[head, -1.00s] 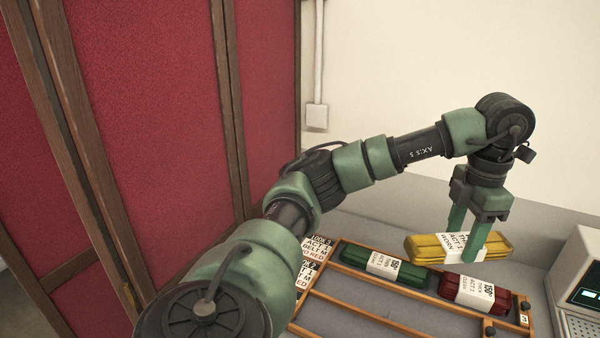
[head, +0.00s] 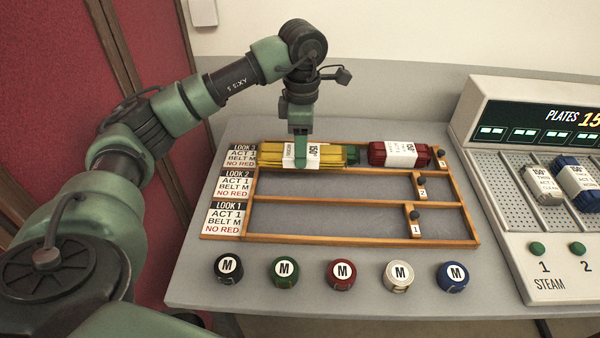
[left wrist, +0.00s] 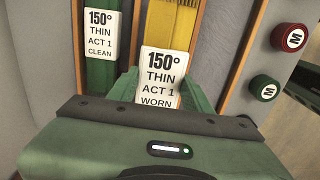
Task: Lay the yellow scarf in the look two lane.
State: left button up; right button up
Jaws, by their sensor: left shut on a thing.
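The yellow scarf (head: 328,158) is a folded bundle with a white label. My left gripper (head: 301,160) is shut on it. In the left wrist view the scarf (left wrist: 168,22) shows between the fingers, its label reading 150°, thin, act 1, worn. The look two lane (head: 330,186) is the middle lane of the wooden rack and looks empty. In the head view the held scarf overlaps the look three lane behind it; its height above the rack is hard to tell. My right gripper is not in view.
The green scarf (left wrist: 101,70) lies in the look three lane, largely hidden in the head view. A red scarf (head: 398,154) lies at that lane's right. The look one lane (head: 330,219) is empty. Several round M pieces stand in front; a steam console (head: 560,240) stands right.

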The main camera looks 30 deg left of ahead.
pick_arm(q)
notch_tip(320, 180, down, 4)
jog(key=shift+r, duration=0.1)
notch_tip(320, 180, down, 4)
jog(key=shift+f+p, duration=0.25)
jog(key=shift+p, duration=0.15)
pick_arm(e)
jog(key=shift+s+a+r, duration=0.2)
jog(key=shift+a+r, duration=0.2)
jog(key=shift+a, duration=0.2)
pick_arm(q)
jog(key=shift+f, duration=0.2)
jog(key=o, duration=1.1)
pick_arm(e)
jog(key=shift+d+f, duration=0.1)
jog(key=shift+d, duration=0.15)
